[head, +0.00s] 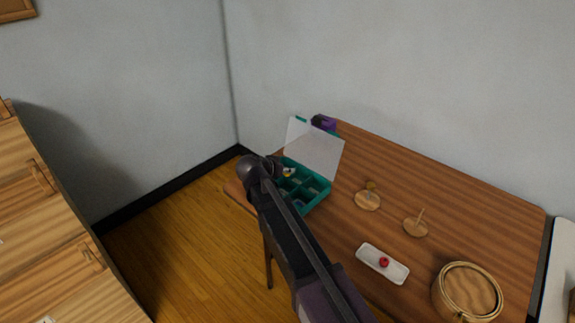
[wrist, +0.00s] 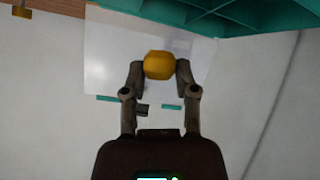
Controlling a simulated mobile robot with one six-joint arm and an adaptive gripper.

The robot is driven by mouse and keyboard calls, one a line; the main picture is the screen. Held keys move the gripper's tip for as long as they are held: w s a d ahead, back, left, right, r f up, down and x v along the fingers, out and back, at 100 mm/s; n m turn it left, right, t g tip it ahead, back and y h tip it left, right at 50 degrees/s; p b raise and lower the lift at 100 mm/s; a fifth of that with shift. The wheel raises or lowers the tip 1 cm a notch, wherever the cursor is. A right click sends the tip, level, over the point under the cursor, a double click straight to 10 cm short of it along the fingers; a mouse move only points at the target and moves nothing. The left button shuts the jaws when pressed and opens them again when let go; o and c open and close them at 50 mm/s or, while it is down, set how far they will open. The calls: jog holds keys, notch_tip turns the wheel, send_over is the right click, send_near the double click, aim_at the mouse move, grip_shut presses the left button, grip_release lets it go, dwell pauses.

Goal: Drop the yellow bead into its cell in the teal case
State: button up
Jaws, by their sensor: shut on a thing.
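My gripper (wrist: 159,72) is shut on the yellow bead (wrist: 159,65), which sits between the two fingertips in the wrist view. In the head view my gripper (head: 285,171) is at the back left part of the teal case (head: 319,196), and the bead shows as a small yellow patch. The case stands open on the table, with several cells. Its pale, see-through lid (head: 314,149) is raised at the back. In the wrist view the case (wrist: 235,22) fills the top edge, with the lid (wrist: 105,65) behind the bead. My arm hides part of the case.
A white tray (head: 365,252) with a red bead (head: 384,262) lies on the wooden table (head: 430,180). Two wooden stands with pegs (head: 368,201) (head: 416,227) and a round wooden item (head: 468,291) are to the right. A purple object (head: 323,122) is behind the lid.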

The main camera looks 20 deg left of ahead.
jog(key=shift+w+d+r, duration=0.15)
jog(key=shift+w+d, duration=0.05)
jog(key=shift+w, duration=0.15)
jog(key=shift+f+b, duration=3)
jog(key=shift+f, duration=0.05)
jog(key=o, duration=0.8)
